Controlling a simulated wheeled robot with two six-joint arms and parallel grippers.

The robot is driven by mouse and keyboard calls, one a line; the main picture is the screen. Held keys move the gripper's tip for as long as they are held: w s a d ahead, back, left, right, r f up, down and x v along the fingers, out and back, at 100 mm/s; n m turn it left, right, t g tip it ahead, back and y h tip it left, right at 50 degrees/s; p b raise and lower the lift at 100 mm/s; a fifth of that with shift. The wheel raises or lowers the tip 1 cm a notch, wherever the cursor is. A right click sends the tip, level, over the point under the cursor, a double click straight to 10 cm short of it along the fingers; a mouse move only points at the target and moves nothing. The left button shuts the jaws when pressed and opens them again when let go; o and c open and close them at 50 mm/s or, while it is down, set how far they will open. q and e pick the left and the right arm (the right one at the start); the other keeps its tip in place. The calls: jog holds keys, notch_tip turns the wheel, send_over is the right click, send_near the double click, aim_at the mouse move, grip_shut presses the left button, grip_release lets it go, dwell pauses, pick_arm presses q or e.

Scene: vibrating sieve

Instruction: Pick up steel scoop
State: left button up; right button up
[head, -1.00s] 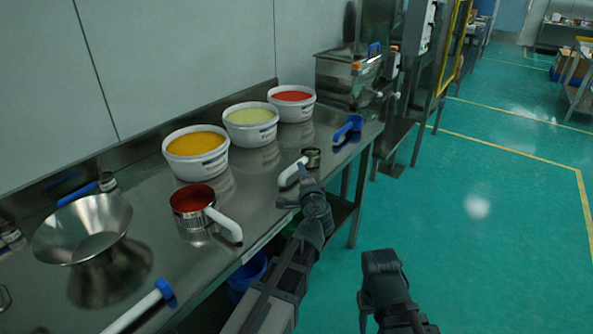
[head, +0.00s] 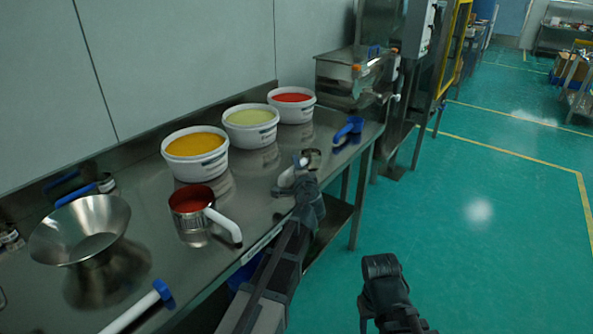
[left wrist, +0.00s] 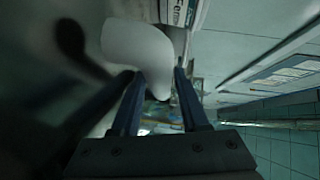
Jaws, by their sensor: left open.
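A small steel scoop (head: 313,157) with a white handle (head: 287,179) lies on the steel bench near its front edge. My left gripper (head: 291,186) is at the handle and partly covers it. In the left wrist view the open left fingers (left wrist: 158,78) point at the white handle (left wrist: 140,45), whose end shows between the fingertips; I cannot tell if they touch it. A larger steel scoop (head: 188,205) with red contents and a white handle stands to the left. My right gripper (head: 381,268) hangs over the floor, away from the bench; its jaws are unclear.
Three white tubs (head: 201,165) of orange, pale yellow and red material stand along the back. A blue scoop (head: 349,128) lies to the right. A steel funnel (head: 84,232) stands at left, with a white, blue-ended handle (head: 138,306) in front.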

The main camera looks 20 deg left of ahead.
pick_arm(q)
grip_shut()
jog(key=shift+r, duration=0.2)
pick_arm(e)
jog(key=shift+r, duration=0.2)
